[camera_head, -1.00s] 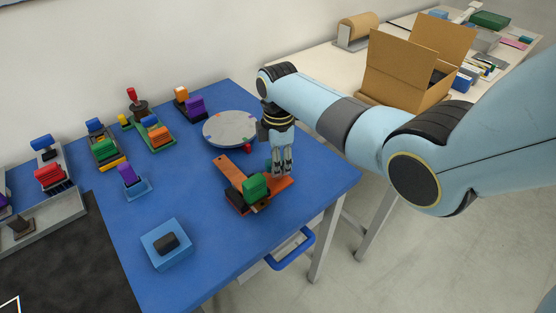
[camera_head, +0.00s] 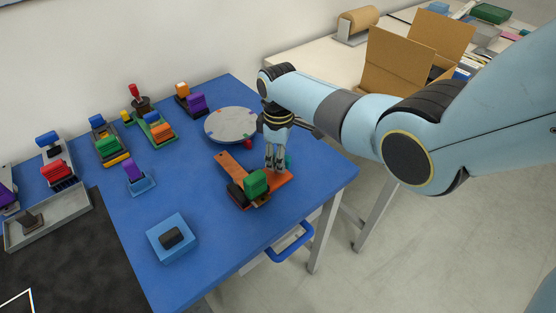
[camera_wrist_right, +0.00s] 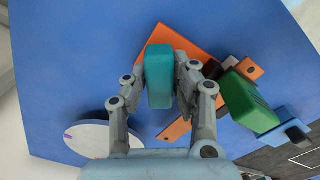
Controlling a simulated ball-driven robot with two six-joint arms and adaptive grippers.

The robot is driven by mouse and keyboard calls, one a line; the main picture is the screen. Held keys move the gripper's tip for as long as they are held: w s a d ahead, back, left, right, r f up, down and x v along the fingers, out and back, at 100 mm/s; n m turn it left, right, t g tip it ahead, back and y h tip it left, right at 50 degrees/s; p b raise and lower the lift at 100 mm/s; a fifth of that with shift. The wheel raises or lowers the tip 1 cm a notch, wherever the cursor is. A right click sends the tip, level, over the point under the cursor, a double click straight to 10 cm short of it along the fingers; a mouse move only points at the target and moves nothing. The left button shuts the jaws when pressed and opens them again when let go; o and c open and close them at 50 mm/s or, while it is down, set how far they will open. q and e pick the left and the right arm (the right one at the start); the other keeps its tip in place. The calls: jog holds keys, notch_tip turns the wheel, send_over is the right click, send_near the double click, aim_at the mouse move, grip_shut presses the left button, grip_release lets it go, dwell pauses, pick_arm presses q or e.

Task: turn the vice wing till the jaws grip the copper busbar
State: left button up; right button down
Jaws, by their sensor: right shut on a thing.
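The vice (camera_head: 280,180) has an orange base near the front right of the blue table, with a green block (camera_head: 256,183) and dark jaw parts on it. A flat brown-orange bar with a hole near its end, seemingly the copper busbar (camera_head: 228,163), lies at the jaws; its other end shows in the right wrist view (camera_wrist_right: 250,68). I cannot tell whether the jaws touch it. My right gripper (camera_head: 275,167) points down over the base, shut on the teal wing (camera_wrist_right: 159,76), which stands between its fingers in the right wrist view. My left gripper is not in view.
A grey round plate (camera_head: 231,124) lies behind the vice. A blue block with a dark top (camera_head: 172,238) stands at the front. Several coloured fixtures (camera_head: 110,140) stand at the left and back. A cardboard box (camera_head: 400,60) is on the far table. The table between is clear.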

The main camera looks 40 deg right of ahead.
jog(key=shift+s+r+m, duration=0.1)
jog(key=shift+m, duration=0.6)
jog(key=m+p, duration=0.1)
jog(key=m, duration=0.2)
jog(key=shift+m, duration=0.7)
jog(key=shift+m+p, duration=0.65)
jog(key=shift+m, duration=0.55)
jog(key=m, duration=0.3)
jog(key=shift+m, duration=0.3)
jog(key=c, duration=1)
grip_release()
